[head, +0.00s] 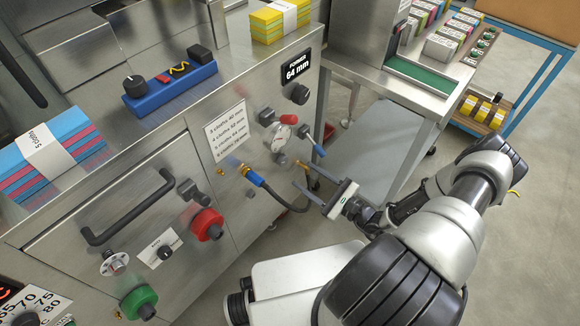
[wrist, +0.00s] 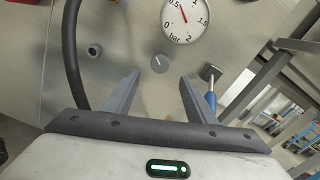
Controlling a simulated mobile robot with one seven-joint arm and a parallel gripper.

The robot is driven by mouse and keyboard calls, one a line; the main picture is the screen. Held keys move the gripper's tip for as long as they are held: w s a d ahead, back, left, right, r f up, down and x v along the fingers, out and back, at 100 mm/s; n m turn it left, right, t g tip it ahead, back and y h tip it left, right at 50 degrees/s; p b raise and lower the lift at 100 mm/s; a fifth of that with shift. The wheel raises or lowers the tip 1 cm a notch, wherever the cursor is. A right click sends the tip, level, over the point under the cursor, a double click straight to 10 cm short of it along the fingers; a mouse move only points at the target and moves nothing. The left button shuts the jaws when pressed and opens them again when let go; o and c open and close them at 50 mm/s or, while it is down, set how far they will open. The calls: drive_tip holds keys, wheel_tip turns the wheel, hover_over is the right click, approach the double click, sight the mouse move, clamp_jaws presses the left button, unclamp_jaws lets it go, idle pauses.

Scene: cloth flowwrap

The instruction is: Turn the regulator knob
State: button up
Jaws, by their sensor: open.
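The round pressure gauge (head: 280,137) is on the steel machine front, and its white dial (wrist: 186,18) is at the top of the wrist view. Its red needle points close to 0.5 bar. A small grey knob with a pale pointer line, apparently the regulator knob (wrist: 160,62), is below the dial. My gripper (wrist: 160,78) is open, with the knob showing between and beyond its fingertips, seemingly without contact. In the head view my gripper (head: 298,174) is close to the panel, right of and below the gauge. The knob is hard to make out there.
A blue-handled valve (wrist: 210,90) is just right of the right finger; its handle (head: 319,150) also shows in the head view. A dark hose (wrist: 72,50) curves at left, near a round fitting (wrist: 95,50). A black knob (head: 299,94) is above the gauge.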

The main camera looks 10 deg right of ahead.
sight(284, 163)
drive_tip(key=b+x, duration=0.1)
drive_tip(key=x, duration=0.6)
drive_tip(key=shift+w+a, duration=0.2)
drive_tip(key=shift+w, duration=0.05)
drive_tip(key=c, duration=1)
drive_tip(key=shift+c, duration=0.2)
drive_tip(key=shift+m, duration=0.3)
drive_tip(key=m, duration=0.4)
drive_tip(key=shift+m, duration=0.3)
drive_tip(key=shift+s+a+m, duration=0.1)
drive_tip(key=shift+s+m, duration=0.05)
drive_tip(key=shift+m, duration=2.35)
